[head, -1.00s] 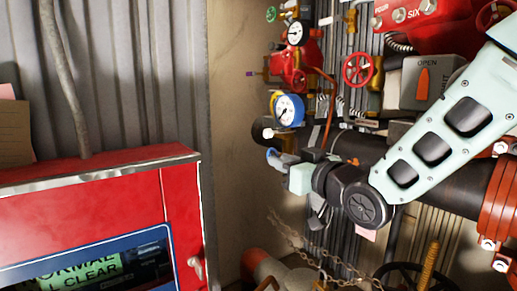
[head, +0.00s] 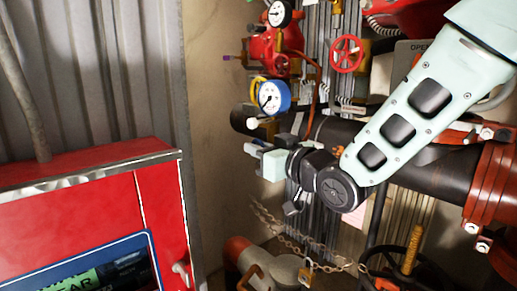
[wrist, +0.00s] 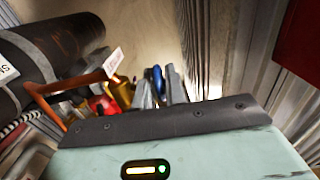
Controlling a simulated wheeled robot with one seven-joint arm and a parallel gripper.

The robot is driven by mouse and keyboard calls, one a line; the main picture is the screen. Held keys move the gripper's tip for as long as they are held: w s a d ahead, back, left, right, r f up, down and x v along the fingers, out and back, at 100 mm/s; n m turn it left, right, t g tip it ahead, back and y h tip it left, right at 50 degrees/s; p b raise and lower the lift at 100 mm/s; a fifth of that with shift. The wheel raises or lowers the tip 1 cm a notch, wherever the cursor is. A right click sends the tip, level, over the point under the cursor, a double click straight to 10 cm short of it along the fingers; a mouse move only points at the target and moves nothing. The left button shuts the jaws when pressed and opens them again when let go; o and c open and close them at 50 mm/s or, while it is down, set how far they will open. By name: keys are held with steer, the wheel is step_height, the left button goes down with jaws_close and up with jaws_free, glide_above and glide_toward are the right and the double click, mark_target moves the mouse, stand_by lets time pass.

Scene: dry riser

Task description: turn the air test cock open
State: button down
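My gripper (head: 252,149) is at the left end of my arm, just below the blue-rimmed gauge and in front of the dark horizontal pipe. In the wrist view its two grey fingers (wrist: 160,93) stand a little apart. A small blue part (wrist: 157,78) shows between or just beyond them; I cannot tell whether they touch it. I cannot pick out the air test cock with certainty. A small lever with a purple tip (head: 228,57) sticks out left of the red valve body (head: 265,48), above my gripper.
A blue-rimmed gauge (head: 270,97), a red handwheel (head: 346,54) and a dark pipe (head: 425,165) crowd around my arm. A chain (head: 290,232) hangs below. A red cabinet (head: 80,210) stands at the left. The bare wall between cabinet and pipework is clear.

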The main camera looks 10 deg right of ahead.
steer(key=shift+r+p, duration=0.15)
steer(key=shift+p, duration=0.15)
steer(key=g+p, duration=0.1)
steer(key=p, duration=0.1)
steer(key=g+h+p, duration=0.1)
steer(key=p, duration=0.1)
steer(key=shift+r+h, duration=0.3)
steer(key=shift+r, duration=0.05)
steer(key=g+h+p, duration=0.1)
steer(key=g+p, duration=0.2)
steer(key=p, duration=0.2)
steer(key=shift+r+h+p, duration=0.1)
steer(key=shift+h+p, duration=0.2)
steer(key=shift+p, duration=0.1)
steer(key=g+h+p, duration=0.1)
steer(key=p, duration=0.3)
steer(key=shift+f+g, duration=0.2)
steer(key=shift+g, duration=0.2)
steer(key=shift+f+g+h+p, duration=0.15)
steer(key=shift+g+h+p, duration=0.25)
steer(key=shift+p, duration=0.15)
steer(key=shift+f, duration=0.1)
steer(key=c, duration=1.7)
jaws_free()
